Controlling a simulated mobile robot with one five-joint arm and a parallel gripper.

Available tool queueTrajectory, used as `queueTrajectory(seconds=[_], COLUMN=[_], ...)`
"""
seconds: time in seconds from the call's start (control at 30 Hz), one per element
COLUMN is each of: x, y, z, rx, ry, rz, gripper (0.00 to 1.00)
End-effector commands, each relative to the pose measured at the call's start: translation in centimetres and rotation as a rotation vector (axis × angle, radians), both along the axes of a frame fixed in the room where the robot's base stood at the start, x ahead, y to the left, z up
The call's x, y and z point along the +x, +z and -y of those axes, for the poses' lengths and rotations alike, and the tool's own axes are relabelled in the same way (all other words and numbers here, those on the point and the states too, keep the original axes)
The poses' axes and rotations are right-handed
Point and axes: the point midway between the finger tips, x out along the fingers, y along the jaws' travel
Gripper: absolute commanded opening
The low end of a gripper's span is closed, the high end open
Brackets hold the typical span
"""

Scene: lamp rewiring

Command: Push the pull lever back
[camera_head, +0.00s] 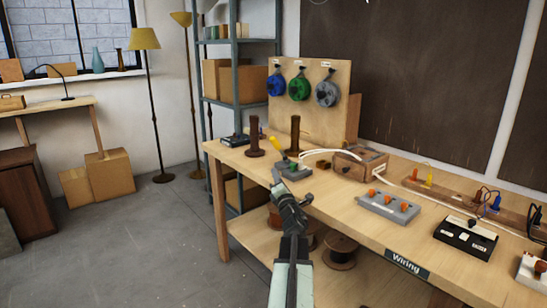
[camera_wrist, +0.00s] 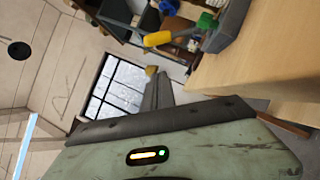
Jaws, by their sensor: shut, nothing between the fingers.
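The pull lever has a yellow handle (camera_head: 275,143) and stands on a grey base (camera_head: 293,171) near the left end of the workbench. Its handle leans to the upper left in the head view. My gripper (camera_head: 277,180) is shut and empty, at the bench's front edge, just below and in front of the lever base. In the tilted wrist view the yellow handle (camera_wrist: 158,39) and its grey base (camera_wrist: 232,30) show at the top. The dark fingers of my gripper (camera_wrist: 157,88) are below the handle there, with a gap between them.
Two brown posts (camera_head: 254,140) stand behind the lever on the workbench (camera_head: 340,203). A wooden box (camera_head: 360,163) with a white cable and a grey panel with orange knobs (camera_head: 389,207) are to the right. Cable spools (camera_head: 340,250) sit on the lower shelf.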

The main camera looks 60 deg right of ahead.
Motion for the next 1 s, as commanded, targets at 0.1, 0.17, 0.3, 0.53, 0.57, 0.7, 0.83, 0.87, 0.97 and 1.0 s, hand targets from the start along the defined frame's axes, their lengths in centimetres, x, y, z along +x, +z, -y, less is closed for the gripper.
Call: queueTrajectory(seconds=[0.1, 0.17, 0.3, 0.53, 0.57, 0.7, 0.83, 0.87, 0.97, 1.0], x=[0.2, 0.5, 2.1, 5.8, 6.2, 7.2, 7.2, 7.2, 7.2, 7.2], y=[0.1, 0.3, 1.1, 2.6, 2.8, 4.0, 4.8, 5.0, 5.1, 5.1], z=[0.1, 0.4, 2.0, 5.4, 5.9, 7.8, 9.2, 9.4, 9.8, 9.9], rx=[0.001, 0.002, 0.003, 0.004, 0.004, 0.003, 0.004, 0.004, 0.004, 0.004], ry=[0.001, 0.002, 0.002, 0.002, 0.002, 0.0, 0.002, 0.002, 0.003, 0.003], rz=[0.001, 0.001, 0.002, 0.003, 0.003, 0.003, 0.002, 0.002, 0.002, 0.002], gripper=[0.0, 0.0, 0.0, 0.0, 0.0, 0.0, 0.0, 0.0, 0.0, 0.0])
